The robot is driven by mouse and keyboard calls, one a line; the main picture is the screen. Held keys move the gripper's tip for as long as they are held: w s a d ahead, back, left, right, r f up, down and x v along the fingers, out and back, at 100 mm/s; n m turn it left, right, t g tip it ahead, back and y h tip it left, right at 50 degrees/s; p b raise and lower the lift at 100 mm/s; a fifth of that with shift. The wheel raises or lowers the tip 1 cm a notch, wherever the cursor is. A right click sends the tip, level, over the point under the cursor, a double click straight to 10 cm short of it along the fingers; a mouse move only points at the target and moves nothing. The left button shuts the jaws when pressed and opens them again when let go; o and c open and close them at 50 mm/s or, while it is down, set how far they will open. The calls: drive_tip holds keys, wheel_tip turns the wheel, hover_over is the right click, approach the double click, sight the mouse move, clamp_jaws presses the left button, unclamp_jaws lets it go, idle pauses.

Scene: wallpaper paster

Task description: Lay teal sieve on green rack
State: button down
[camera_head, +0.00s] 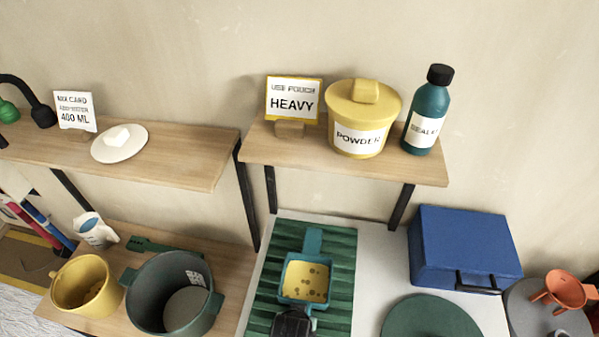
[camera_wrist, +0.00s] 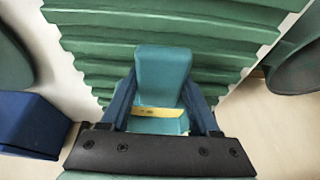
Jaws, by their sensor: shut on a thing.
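The teal sieve (camera_head: 305,280) has a square frame with a yellow, dark-spotted inside and a tab at its far end. It is over the ribbed green rack (camera_head: 340,300), within the rack's outline. I cannot tell whether it touches the ribs. My gripper (camera_head: 297,316) is at the sieve's near end, shut on it. In the wrist view, the blue fingers of my gripper (camera_wrist: 163,108) stand either side of the teal sieve (camera_wrist: 162,72), with a yellow strip showing between them. The green rack (camera_wrist: 230,35) fills the background there. My gripper hides the sieve's near end.
A dark green pot (camera_head: 150,295) stands left of the rack. A blue case (camera_head: 462,245) and a round green disc (camera_head: 430,318) are to the right. A shelf (camera_head: 230,150) with a yellow powder tub (camera_head: 362,112) and a teal bottle (camera_head: 428,115) overhangs behind.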

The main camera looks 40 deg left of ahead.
drive_tip(key=shift+f, duration=0.15)
drive_tip(key=shift+c, duration=0.6)
unclamp_jaws()
drive_tip(key=shift+r, duration=0.3)
drive_tip(key=p+v, duration=0.1)
drive_tip(key=v, duration=1)
drive_tip(key=shift+r, duration=0.35)
drive_tip(key=shift+s+d, duration=0.1)
